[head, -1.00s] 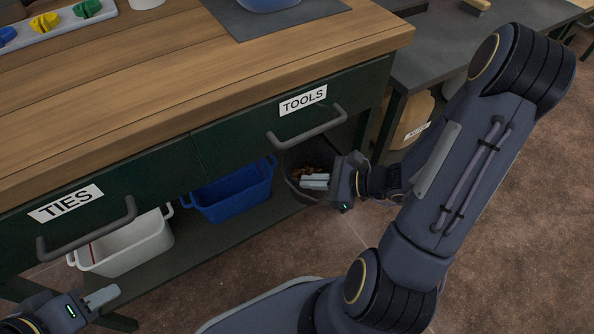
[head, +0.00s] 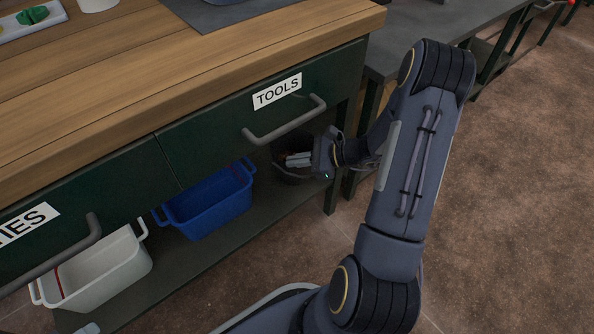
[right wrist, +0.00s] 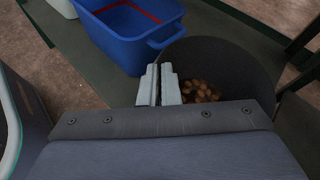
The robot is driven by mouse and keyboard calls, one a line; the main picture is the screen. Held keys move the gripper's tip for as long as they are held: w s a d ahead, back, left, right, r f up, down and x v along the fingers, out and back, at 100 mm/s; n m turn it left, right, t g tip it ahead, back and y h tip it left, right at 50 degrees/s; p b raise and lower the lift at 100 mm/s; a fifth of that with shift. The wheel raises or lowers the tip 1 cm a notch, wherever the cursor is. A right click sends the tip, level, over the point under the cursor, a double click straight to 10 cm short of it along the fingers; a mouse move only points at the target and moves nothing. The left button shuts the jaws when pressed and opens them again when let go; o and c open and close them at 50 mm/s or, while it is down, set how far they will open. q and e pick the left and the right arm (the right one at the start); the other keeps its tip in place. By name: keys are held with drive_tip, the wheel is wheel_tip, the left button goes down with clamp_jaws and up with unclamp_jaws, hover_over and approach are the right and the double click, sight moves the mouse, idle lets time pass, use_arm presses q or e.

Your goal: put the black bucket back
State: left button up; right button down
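The black bucket (head: 292,178) is under the TOOLS drawer, at the right end of the low shelf, with small brown pieces inside. It also shows in the right wrist view (right wrist: 235,65). My right gripper (head: 299,159) is at its rim, with the fingers close together on either side of the bucket's wall (right wrist: 160,84). The bucket's base is mostly hidden, so I cannot tell whether it rests on the shelf. Only a fingertip of my left gripper (head: 88,328) shows at the bottom left edge.
A blue bin (head: 210,203) stands left of the bucket, and a white bin (head: 105,272) further left on the shelf (head: 225,240). The TOOLS drawer handle (head: 285,123) juts out above the bucket. A table leg (head: 333,190) stands just right. The floor in front is clear.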

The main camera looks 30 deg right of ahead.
sight(297, 171)
drive_tip(key=shift+w+d+f, duration=0.1)
drive_tip(key=shift+w+f, duration=0.05)
drive_tip(key=shift+f, duration=0.1)
drive_tip(key=f+b, duration=0.2)
drive_tip(key=f, duration=0.1)
drive_tip(key=shift+w+d+f, duration=0.2)
drive_tip(key=shift+f, duration=0.1)
drive_tip(key=shift+r, duration=0.1)
drive_tip(key=c, duration=2.1)
unclamp_jaws()
drive_tip(key=shift+f, duration=0.2)
drive_tip(key=o, duration=0.5)
drive_tip(key=shift+c, duration=0.2)
